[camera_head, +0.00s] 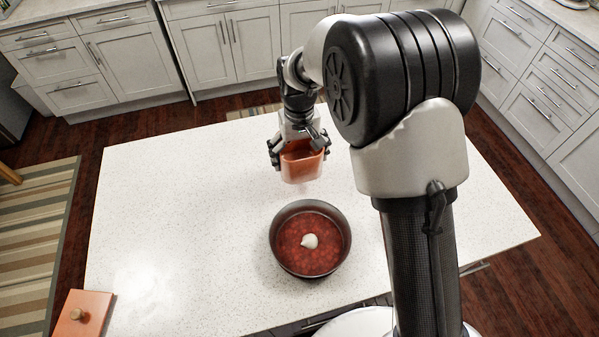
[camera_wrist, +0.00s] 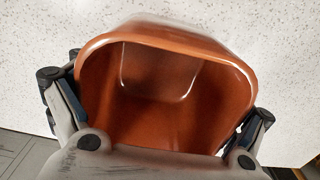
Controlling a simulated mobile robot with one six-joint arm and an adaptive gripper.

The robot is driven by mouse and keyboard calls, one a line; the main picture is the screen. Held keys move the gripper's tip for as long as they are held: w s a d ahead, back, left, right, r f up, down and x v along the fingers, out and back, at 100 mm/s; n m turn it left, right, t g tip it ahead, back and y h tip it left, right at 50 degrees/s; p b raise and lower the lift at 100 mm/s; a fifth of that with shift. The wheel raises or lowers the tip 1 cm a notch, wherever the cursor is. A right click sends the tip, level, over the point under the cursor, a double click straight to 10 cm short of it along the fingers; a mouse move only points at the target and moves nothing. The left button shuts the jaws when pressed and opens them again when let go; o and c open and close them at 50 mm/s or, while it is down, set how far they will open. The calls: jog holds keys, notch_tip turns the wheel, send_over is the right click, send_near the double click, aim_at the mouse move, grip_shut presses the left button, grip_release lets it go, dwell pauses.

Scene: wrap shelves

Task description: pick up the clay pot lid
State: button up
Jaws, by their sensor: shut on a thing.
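The clay pot lid (camera_head: 92,306), a flat orange-brown piece with a round knob, lies at the lower left of the head view, by the counter's near left corner. It is partly cut off by the picture's edge and is not in the wrist view. My gripper (camera_head: 297,153) is far from it, over the middle of the counter. It is shut on an orange clay pot (camera_head: 302,172), an open, hollow vessel with rounded corners. In the wrist view the pot (camera_wrist: 160,85) sits between the two fingers, its inside empty.
A dark round pan (camera_head: 273,245) with red sauce and a white lump stands on the white speckled counter (camera_head: 180,220), in front of the held pot. The counter's left part is clear. Grey cabinets (camera_head: 110,50) line the back and right. A striped rug (camera_head: 40,220) lies left.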

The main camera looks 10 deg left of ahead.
jog(key=shift+f+b, duration=0.6)
jog(key=shift+f, duration=2.35)
jog(key=shift+f, duration=0.15)
jog(key=o, duration=1.2)
jog(key=shift+o, duration=0.2)
notch_tip(320, 180, up, 12)
jog(key=p, duration=0.3)
